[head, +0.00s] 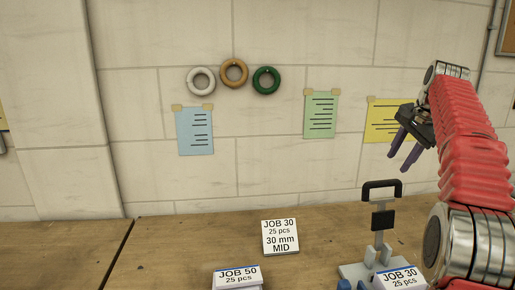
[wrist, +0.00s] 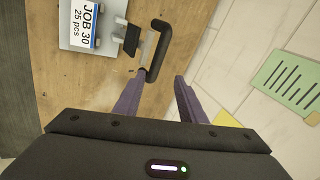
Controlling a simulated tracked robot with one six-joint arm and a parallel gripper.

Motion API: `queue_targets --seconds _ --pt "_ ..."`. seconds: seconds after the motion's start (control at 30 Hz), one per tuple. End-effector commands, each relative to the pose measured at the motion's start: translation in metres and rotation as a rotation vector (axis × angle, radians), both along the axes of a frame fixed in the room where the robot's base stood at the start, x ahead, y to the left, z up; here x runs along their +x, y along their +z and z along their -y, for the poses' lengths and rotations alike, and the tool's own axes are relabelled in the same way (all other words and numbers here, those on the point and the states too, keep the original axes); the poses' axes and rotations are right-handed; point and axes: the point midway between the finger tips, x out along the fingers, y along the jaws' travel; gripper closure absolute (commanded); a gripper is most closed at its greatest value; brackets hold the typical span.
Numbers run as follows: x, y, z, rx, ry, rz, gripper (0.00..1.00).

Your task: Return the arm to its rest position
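My gripper (head: 406,148) hangs at the right of the head view, on my raised red arm, in front of the wall and above the bench. Its two purple fingers are apart with nothing between them. In the wrist view my gripper (wrist: 160,80) also shows open fingers. Beyond them is the black handle of a stapler-like device (head: 381,222), which stands upright on the bench at the right. The device also shows in the wrist view (wrist: 133,40). The handle looks clear of the fingers in the head view.
The wooden bench (head: 180,250) holds a "JOB 30" sign (head: 280,238), a "JOB 50" block (head: 237,277) and a "JOB 30" block (head: 400,279) by the device. Rings (head: 234,73) and paper notes (head: 320,114) hang on the wall. The bench's left part is clear.

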Motion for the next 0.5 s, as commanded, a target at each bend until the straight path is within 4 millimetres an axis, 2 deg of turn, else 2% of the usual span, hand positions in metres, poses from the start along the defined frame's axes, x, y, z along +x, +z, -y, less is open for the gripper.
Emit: queue_targets --seconds 0.03,0.1,0.27,0.5 --pt "0.001 -0.013 0.002 -0.008 0.021 -0.015 0.63" --pt "0.002 -0.027 0.004 -0.024 0.052 -0.026 0.63" --pt "-0.004 -0.050 0.004 -0.063 0.126 -0.048 0.63" --pt "-0.024 -0.076 -0.014 -0.131 0.263 -0.074 0.63"
